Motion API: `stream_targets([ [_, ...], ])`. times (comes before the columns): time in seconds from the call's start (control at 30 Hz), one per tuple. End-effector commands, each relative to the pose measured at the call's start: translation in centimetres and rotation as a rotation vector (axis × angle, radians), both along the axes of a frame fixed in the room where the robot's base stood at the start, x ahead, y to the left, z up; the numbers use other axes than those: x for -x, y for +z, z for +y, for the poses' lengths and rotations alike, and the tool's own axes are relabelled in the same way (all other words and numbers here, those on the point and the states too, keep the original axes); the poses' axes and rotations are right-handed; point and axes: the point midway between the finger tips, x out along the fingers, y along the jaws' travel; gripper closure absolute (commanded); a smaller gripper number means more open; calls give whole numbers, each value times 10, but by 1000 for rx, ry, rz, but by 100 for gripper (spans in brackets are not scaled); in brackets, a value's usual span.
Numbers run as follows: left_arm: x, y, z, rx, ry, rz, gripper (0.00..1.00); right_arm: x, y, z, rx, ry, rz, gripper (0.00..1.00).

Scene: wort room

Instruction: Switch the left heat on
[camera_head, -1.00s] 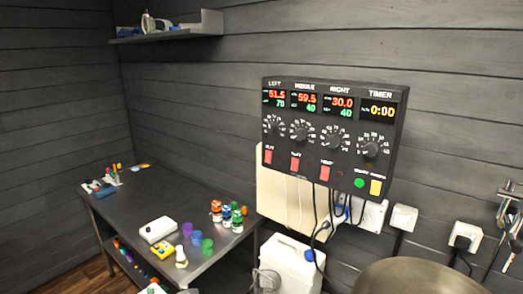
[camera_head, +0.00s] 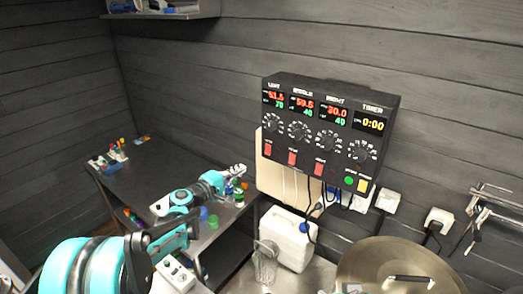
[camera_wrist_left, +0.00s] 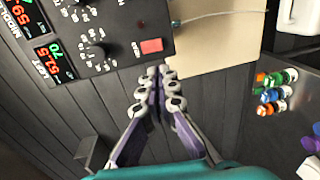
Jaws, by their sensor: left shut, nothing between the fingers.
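The black control panel (camera_head: 325,135) hangs on the wall with LEFT, MIDDLE, RIGHT and TIMER columns. The left red switch (camera_head: 267,149) sits at its lower left, under the left knob (camera_head: 271,124). The left display (camera_head: 274,97) reads about 51.5 over 70. In the left wrist view the red left switch (camera_wrist_left: 151,46) lies just ahead of the fingertips. My left gripper (camera_head: 238,170) is shut and empty, below and left of the panel; its fingers also show in the left wrist view (camera_wrist_left: 159,76). It appears apart from the switch. My right gripper is out of view.
A dark metal table (camera_head: 150,165) with small bottles and cups stands below my left arm. A white canister (camera_head: 287,238) and a large metal lid (camera_head: 395,268) are under the panel. Cables hang below the panel. A wall shelf (camera_head: 185,14) is at upper left.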

Motion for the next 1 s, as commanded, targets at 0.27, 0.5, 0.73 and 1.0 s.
stream_targets([
  [0.27, -1, 0, 0, 5, 1, -1, 100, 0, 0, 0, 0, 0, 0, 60],
  [0.5, -11, -1, -7, 4, -1, -1, 100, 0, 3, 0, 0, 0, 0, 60],
  [0.73, -46, -5, -34, 4, -3, 0, 100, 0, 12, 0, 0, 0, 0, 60],
  [1.0, -90, -12, -65, 3, -1, 0, 100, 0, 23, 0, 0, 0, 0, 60],
])
